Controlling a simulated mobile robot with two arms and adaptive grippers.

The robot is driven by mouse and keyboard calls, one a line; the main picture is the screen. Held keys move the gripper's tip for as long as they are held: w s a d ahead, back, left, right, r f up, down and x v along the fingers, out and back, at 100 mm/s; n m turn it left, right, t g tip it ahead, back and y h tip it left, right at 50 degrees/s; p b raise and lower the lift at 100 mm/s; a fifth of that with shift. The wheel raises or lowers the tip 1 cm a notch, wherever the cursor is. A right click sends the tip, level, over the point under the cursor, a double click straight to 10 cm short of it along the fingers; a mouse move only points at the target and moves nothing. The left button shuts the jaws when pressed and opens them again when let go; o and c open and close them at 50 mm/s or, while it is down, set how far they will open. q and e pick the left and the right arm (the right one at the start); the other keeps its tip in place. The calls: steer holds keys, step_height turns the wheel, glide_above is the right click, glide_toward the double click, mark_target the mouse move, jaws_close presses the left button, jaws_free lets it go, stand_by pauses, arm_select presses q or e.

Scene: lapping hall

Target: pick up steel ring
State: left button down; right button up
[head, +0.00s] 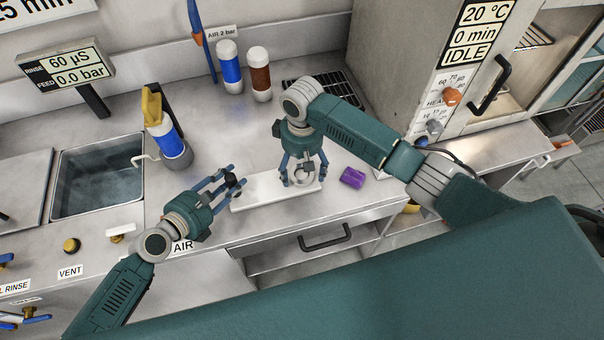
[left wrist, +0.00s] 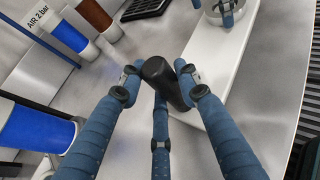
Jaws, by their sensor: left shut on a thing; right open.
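The steel ring (head: 300,174) appears as a pale metallic ring on the white board (head: 262,192), between the fingers of my right gripper (head: 302,179). That gripper is open, pointing down around the ring; contact cannot be told. Part of the ring also shows at the top of the left wrist view (left wrist: 220,17), with blue fingers beside it. My left gripper (head: 230,182) is shut on a small black cylinder (left wrist: 163,80), near the left end of the white board. The cylinder looks dark and small in the head view (head: 231,180).
A purple block (head: 352,177) lies right of the board. A blue bottle (head: 229,66) and a brown bottle (head: 259,74) stand at the back, near a black grate (head: 325,88). A sink (head: 98,178) is at left, an oven cabinet (head: 420,70) at right.

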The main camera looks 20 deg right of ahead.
steer(key=shift+f, duration=0.3)
steer(key=c, duration=1.5)
steer(key=shift+r, duration=0.1)
steer(key=shift+c, duration=0.2)
step_height(320, 180, up, 10)
arm_select(q)
steer(key=c, duration=1.2)
jaws_free()
steer(key=shift+o, duration=0.2)
